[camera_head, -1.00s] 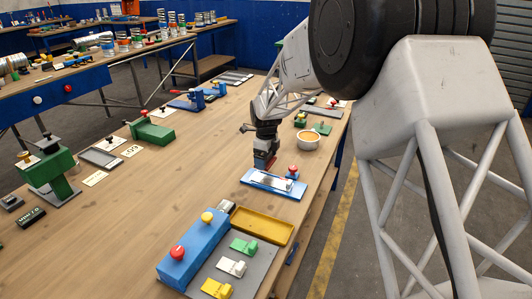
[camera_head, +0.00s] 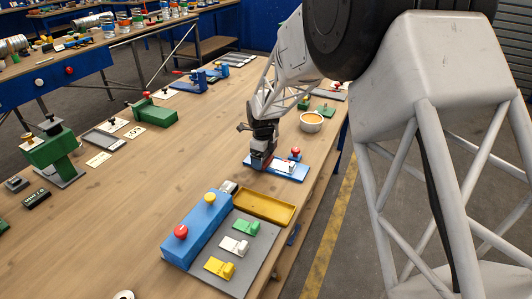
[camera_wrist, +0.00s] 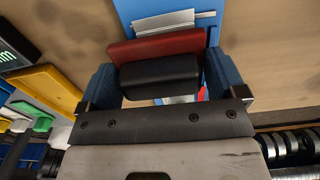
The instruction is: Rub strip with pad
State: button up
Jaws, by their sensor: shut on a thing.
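My gripper (camera_head: 262,163) points down at the left part of a blue base plate (camera_head: 293,174) in the head view. In the wrist view its blue fingers (camera_wrist: 160,80) are shut on a pad, a block with a black grip part (camera_wrist: 160,73) and a dark red part (camera_wrist: 158,46). A silvery strip (camera_wrist: 165,24) shows just beyond the pad, on the blue base (camera_wrist: 148,6). The pad overlaps the strip in this view. Whether they touch, I cannot tell. In the head view the gripper hides much of the strip.
A red knob (camera_head: 295,152) stands at the base's far side. An orange-filled bowl (camera_head: 311,121) is behind it. A yellow tray (camera_head: 264,206) and a blue box with red and yellow buttons (camera_head: 200,235) are in front.

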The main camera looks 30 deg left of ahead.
jog(key=shift+s, duration=0.55)
jog(key=shift+s+f, duration=0.1)
jog(key=shift+s, duration=0.1)
jog(key=shift+w, duration=3.05)
notch_tip(320, 180, up, 8)
jog(key=shift+f, duration=0.15)
